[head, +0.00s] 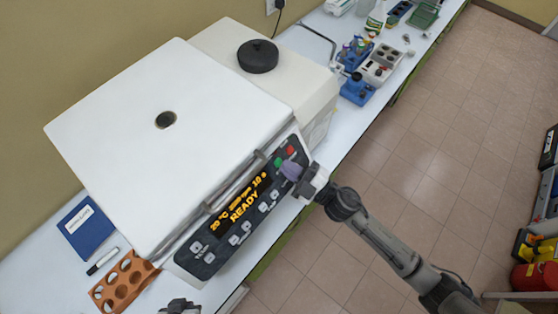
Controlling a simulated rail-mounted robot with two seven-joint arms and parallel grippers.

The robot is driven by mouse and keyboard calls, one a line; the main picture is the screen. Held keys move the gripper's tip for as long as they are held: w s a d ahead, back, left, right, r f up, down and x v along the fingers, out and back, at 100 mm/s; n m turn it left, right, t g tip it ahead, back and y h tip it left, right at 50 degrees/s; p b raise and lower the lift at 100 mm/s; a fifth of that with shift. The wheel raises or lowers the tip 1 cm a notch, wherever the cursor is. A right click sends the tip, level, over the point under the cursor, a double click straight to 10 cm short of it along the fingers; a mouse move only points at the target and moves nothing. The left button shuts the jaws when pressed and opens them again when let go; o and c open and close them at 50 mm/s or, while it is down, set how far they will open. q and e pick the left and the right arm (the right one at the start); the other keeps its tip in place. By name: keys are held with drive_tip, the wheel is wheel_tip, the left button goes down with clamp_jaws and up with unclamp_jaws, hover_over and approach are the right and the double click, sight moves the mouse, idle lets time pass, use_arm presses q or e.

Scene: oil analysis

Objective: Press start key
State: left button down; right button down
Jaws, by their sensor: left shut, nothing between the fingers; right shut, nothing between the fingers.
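The centrifuge (150,130) stands on the bench with its lid shut. Its dark control panel (212,243) shows "READY" in orange letters with other figures above. A green key (278,162) and a red key (291,150) sit at the panel's upper right end; I cannot read their labels. My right gripper (290,172) is shut and empty, with its tips at the panel right beside the green key. I cannot tell whether they touch it. My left gripper (180,306) is shut and empty at the bottom edge, below the panel, partly out of view.
A blue notebook (86,228), a marker (102,261) and an orange rack (122,284) with round holes lie left of the centrifuge.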

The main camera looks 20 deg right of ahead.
drive_tip(key=shift+f, duration=0.1)
drive_tip(key=shift+w+a+f, duration=0.15)
drive_tip(key=shift+w+a, duration=0.05)
drive_tip(key=shift+w, duration=0.1)
drive_tip(key=shift+w+f, duration=0.1)
idle(0.7)
